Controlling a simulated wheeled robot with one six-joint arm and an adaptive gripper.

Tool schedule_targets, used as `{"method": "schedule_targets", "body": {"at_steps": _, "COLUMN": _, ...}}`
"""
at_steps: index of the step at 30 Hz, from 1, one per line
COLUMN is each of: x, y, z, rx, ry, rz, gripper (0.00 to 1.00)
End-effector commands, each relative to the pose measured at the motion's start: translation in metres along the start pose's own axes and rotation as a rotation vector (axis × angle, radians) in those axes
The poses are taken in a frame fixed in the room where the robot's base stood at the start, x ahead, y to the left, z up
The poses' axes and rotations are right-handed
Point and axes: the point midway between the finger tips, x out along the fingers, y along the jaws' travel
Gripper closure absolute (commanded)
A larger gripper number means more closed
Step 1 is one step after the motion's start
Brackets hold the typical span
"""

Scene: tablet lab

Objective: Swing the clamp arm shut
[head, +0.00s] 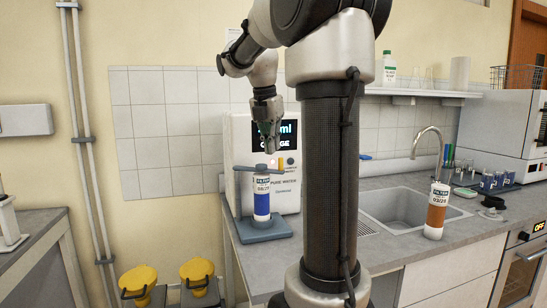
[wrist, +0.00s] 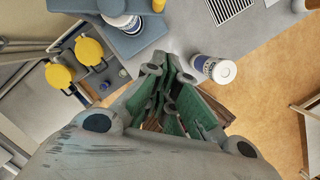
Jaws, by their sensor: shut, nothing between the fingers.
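In the head view a blue filter cartridge (head: 262,201) with a white label stands upright on a blue-grey stand (head: 265,232). A blue-grey clamp arm (head: 245,168) shows at the cartridge's top, reaching out to the left; its exact angle is hard to tell. My gripper (head: 268,150) points down just above the cartridge's top; I cannot tell whether it touches anything. In the wrist view my gripper (wrist: 172,62) is shut and empty. The stand (wrist: 98,42) shows there at upper left, with a white-and-blue cartridge (wrist: 126,23) partly cut off.
The water unit (head: 290,193) stands behind the stand. A white cylinder (wrist: 213,69) stands near the counter edge in the wrist view. A brown filter (head: 437,211) stands right of the sink (head: 400,207).

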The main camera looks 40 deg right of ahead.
Motion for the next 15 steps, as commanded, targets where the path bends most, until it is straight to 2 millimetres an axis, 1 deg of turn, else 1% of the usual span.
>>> {"method": "schedule_targets", "body": {"at_steps": 1, "x": -0.009, "y": 0.000, "z": 0.000, "rx": 0.000, "ry": -0.001, "rz": 0.003, "gripper": 1.00}}
{"method": "schedule_targets", "body": {"at_steps": 3, "x": -0.019, "y": 0.000, "z": 0.000, "rx": -0.001, "ry": -0.001, "rz": 0.002, "gripper": 1.00}}
{"method": "schedule_targets", "body": {"at_steps": 6, "x": -0.029, "y": -0.001, "z": 0.000, "rx": -0.001, "ry": 0.000, "rz": 0.001, "gripper": 1.00}}
{"method": "schedule_targets", "body": {"at_steps": 9, "x": -0.035, "y": -0.002, "z": 0.000, "rx": -0.001, "ry": 0.000, "rz": 0.000, "gripper": 1.00}}
{"method": "schedule_targets", "body": {"at_steps": 15, "x": -0.036, "y": -0.002, "z": 0.000, "rx": -0.001, "ry": 0.001, "rz": 0.000, "gripper": 1.00}}
